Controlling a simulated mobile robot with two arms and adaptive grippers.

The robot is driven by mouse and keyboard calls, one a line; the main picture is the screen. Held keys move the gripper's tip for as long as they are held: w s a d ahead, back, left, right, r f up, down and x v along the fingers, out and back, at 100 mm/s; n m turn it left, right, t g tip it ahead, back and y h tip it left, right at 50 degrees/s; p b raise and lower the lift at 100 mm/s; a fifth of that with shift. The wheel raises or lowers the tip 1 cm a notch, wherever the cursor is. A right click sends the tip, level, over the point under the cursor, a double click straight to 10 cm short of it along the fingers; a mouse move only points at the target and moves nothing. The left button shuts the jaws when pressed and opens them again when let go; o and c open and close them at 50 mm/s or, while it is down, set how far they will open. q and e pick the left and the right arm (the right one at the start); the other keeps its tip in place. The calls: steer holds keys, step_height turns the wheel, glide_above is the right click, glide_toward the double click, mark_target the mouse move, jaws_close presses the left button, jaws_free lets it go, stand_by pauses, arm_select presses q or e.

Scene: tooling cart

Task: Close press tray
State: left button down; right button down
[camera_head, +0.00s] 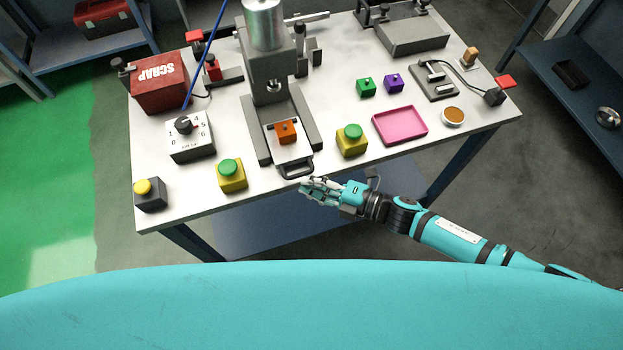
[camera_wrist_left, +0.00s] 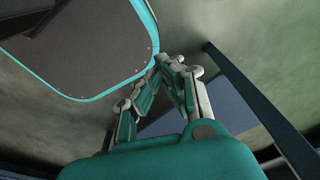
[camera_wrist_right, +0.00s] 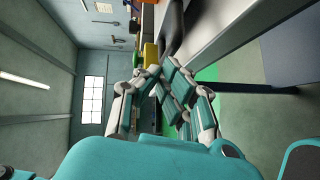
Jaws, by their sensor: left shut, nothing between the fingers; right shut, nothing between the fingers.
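The press (camera_head: 268,75) stands at the middle of the table, with a grey base and a metal cylinder on top. Its white tray (camera_head: 291,150) sticks out toward the front edge, with an orange block (camera_head: 286,132) on it. The tray's dark handle (camera_head: 296,171) is at the table's front edge. My right gripper (camera_head: 304,187) is shut and empty, just in front of the handle; I cannot tell whether it touches. In the right wrist view the shut fingers (camera_wrist_right: 163,80) point at a dark bar near the table edge. My left gripper (camera_wrist_left: 168,62) is shut and empty, away from the table.
Green-topped yellow buttons (camera_head: 232,175) (camera_head: 351,140) flank the tray. A dial box (camera_head: 190,136), a red scrap bin (camera_head: 160,84) and a yellow-topped button box (camera_head: 150,194) are at left. A pink tray (camera_head: 400,125) and small blocks (camera_head: 366,87) are at right. The floor in front is clear.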

mark_target(288, 163)
steer(key=w, duration=0.2)
steer(key=w+a+b, duration=0.1)
steer(key=w, duration=0.1)
steer(key=shift+a, duration=0.1)
steer(key=shift+w+a, duration=0.1)
steer(key=shift+w, duration=0.05)
arm_select(q)
steer(key=shift+s+a+f, duration=0.55)
steer(key=shift+s+f, duration=0.1)
steer(key=shift+s, duration=0.1)
arm_select(e)
steer(key=shift+s, duration=0.2)
